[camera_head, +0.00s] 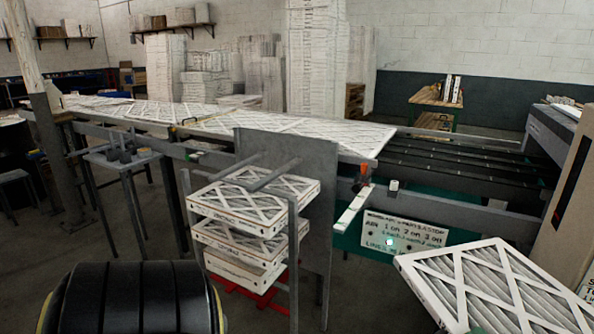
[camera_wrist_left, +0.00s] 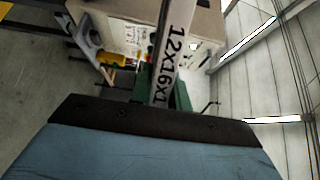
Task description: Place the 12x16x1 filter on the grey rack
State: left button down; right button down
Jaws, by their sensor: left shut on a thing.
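The left wrist view shows a filter (camera_wrist_left: 173,60) edge-on, with a white edge printed 12X16X1. My left gripper (camera_wrist_left: 155,108) is shut on it; its blue-grey body with a dark front rim fills the bottom of that view. The grey rack (camera_head: 318,170) stands in the middle of the head view, with a tall back plate, posts and prongs at the top. Several white-framed filters (camera_head: 255,203) lie flat in it, one above another. My left gripper is outside the head view, so its distance from the rack cannot be told. My right gripper is not in view.
A long table (camera_head: 210,155) behind the rack carries flat filters. A green conveyor with a white sign (camera_head: 405,232) stands right of the rack. A small grey stand (camera_head: 122,158) is left.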

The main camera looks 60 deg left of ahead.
aim_at(221, 173)
jog(key=z, duration=1.3)
jog(key=k, duration=2.2)
jog(key=u, duration=2.45)
jog(key=i, duration=1.5)
jog(key=u, duration=0.05)
